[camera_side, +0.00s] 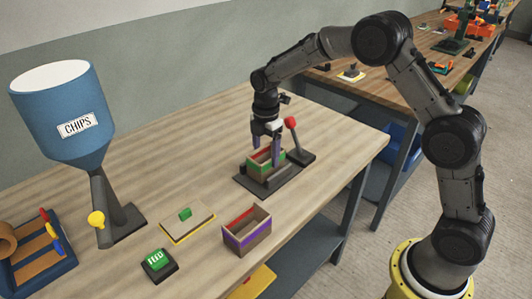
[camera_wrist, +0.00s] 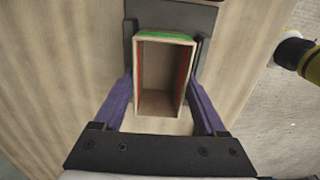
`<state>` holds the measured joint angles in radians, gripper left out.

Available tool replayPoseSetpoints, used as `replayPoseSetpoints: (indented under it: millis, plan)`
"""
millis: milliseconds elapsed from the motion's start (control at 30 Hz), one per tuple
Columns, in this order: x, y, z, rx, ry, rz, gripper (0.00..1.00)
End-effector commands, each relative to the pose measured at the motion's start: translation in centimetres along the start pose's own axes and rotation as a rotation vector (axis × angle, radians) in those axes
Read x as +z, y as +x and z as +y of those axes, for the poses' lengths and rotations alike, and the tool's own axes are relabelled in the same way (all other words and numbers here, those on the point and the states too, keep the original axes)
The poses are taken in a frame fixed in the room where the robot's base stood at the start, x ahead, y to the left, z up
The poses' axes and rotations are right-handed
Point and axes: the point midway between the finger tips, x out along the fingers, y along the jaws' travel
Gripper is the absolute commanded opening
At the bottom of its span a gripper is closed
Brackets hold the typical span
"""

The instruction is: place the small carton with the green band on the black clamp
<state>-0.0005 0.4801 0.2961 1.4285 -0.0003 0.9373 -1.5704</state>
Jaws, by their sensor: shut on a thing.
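The small carton with the green band (camera_side: 278,161) is open-topped, with reddish inner walls. In the side view it is upright over the black clamp (camera_side: 245,184), which has a dark base and a red-knobbed lever (camera_side: 290,122). I cannot tell whether it touches the base. My gripper (camera_side: 265,150) points down with its purple fingers on either side of the carton, shut on it. In the wrist view the carton (camera_wrist: 160,103) sits between the fingers, its green band (camera_wrist: 165,35) at the far edge. Part of the clamp (camera_wrist: 180,18) shows behind; the carton hides the rest.
A carton with a purple band (camera_side: 245,238) stands nearer the front edge. A yellow-edged board with a green block (camera_side: 187,221), a green-topped button box (camera_side: 158,263) and a blue CHIPS hopper (camera_side: 60,105) stand to the left. Bare wood lies between them and the clamp.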

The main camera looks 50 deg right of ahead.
Motion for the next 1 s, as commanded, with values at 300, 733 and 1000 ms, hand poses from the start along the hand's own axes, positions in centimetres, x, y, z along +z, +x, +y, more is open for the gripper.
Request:
replayPoseSetpoints:
  millis: [300, 733, 1000]
  plan:
    - [0.0, 0.2, 0.0, 0.000, 0.000, 0.000, 0.20]
    - [0.0, 0.2, 0.0, 0.000, 0.000, 0.000, 1.00]
    - [0.0, -2.7, 0.1, 0.005, 0.000, 0.000, 1.00]
